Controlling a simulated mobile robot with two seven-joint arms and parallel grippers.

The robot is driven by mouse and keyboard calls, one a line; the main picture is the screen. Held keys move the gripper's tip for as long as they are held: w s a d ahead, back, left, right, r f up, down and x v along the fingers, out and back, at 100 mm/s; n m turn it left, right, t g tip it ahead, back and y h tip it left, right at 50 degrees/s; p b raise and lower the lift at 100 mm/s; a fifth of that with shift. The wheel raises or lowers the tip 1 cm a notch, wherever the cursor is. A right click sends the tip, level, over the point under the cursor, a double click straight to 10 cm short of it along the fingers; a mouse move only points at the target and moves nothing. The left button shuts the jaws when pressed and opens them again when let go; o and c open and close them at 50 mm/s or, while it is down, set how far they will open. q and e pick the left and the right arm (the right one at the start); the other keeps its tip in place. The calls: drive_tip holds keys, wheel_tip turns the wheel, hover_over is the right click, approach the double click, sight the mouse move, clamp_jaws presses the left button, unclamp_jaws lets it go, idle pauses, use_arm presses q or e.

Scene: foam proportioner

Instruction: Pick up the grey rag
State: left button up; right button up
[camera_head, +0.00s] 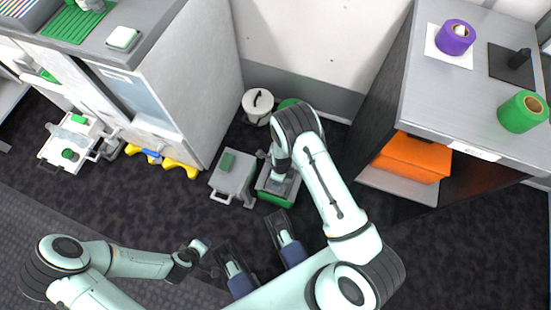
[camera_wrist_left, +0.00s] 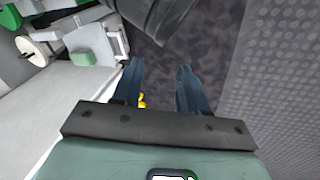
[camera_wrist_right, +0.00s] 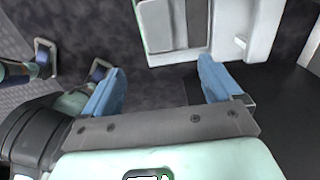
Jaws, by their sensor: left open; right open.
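I cannot make out a grey rag for certain in any view. My right gripper (camera_head: 281,176) hangs low over a green-sided box (camera_head: 277,196) with a grey top, and the arm partly hides it. My left gripper (camera_head: 203,248) is low at the bottom middle. In the left wrist view its fingers (camera_wrist_left: 159,68) are apart and empty over the dark floor.
A grey case (camera_head: 232,185) stands left of the green-sided box. A shelf unit at right holds an orange box (camera_head: 411,158).

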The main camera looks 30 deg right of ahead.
wheel_tip(320, 180, down, 6)
drive_tip(key=shift+s+a+f+b, duration=0.1)
drive_tip(key=shift+f+b, duration=0.1)
drive_tip(key=shift+b, duration=0.75)
wheel_tip(320, 180, down, 6)
drive_tip(key=shift+a+f+b, duration=0.1)
drive_tip(key=shift+a+b, duration=0.05)
drive_tip(key=shift+b, duration=1.1)
drive_tip(key=shift+f, duration=0.15)
drive_tip(key=c, duration=1.2)
use_arm(q)
drive_tip(key=s+a+f+g, duration=0.2)
drive_tip(key=s+f, duration=0.3)
drive_tip(key=f, duration=0.2)
drive_tip(key=shift+n, duration=0.3)
